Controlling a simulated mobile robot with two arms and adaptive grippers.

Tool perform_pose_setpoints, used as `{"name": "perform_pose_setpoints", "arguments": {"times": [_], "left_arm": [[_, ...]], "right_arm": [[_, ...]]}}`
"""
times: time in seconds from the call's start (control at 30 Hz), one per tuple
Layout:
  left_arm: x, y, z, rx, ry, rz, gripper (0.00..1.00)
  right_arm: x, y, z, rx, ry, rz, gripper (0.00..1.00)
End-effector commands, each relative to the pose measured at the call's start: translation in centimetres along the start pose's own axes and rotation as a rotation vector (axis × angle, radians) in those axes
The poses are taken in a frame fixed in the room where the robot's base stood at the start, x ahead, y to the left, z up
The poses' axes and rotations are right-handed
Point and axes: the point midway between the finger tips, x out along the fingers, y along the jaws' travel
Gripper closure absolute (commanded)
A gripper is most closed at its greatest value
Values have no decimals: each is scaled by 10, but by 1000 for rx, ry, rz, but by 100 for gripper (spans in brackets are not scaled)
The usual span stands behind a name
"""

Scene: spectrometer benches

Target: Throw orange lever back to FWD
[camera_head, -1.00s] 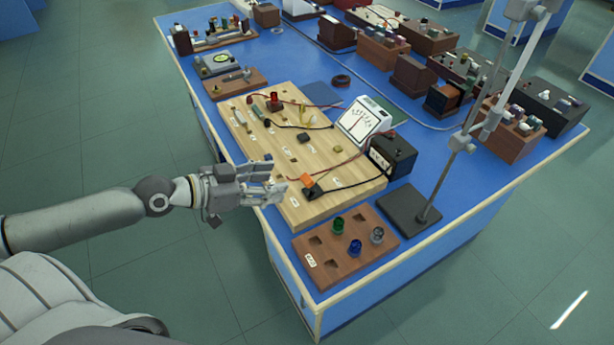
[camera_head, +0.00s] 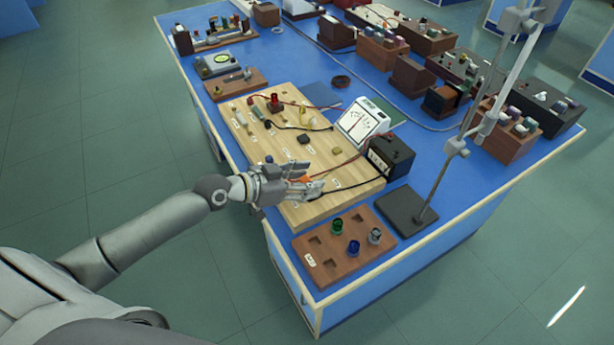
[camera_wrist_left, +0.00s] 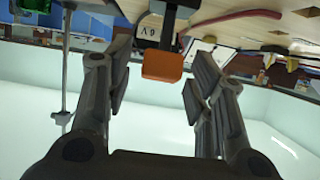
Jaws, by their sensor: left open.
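The orange lever (camera_wrist_left: 162,66) shows in the left wrist view as an orange handle on a dark stem, between the two fingers of my left gripper (camera_wrist_left: 157,85) and apart from both. The gripper is open. In the head view my left gripper (camera_head: 314,187) is over the near edge of the wooden board (camera_head: 325,208) and covers most of the lever, of which only a bit of orange (camera_head: 304,179) shows. A white label (camera_wrist_left: 148,30) stands beside the lever's stem in the wrist view. My right gripper is not in view.
A black power box (camera_head: 388,157) and a white meter (camera_head: 362,121) stand right of the gripper. A brown tray (camera_head: 330,266) with coloured knobs lies in front. A stand base (camera_head: 407,209) with a tall rod is to the right. Wires cross the board.

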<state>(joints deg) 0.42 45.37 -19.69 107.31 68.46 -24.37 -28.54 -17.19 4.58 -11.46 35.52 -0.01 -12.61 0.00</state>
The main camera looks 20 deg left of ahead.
Motion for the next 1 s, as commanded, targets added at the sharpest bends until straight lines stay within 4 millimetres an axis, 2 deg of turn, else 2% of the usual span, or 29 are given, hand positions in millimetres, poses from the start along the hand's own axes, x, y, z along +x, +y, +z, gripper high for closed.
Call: {"name": "perform_pose_setpoints", "arguments": {"times": [0.37,0.73,1.0], "left_arm": [[5,0,0,1,-1,1,50],[5,0,0,1,-1,0,96],[5,-1,4,2,14,-1,96]], "right_arm": [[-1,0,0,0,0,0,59],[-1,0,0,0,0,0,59],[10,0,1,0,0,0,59]]}}
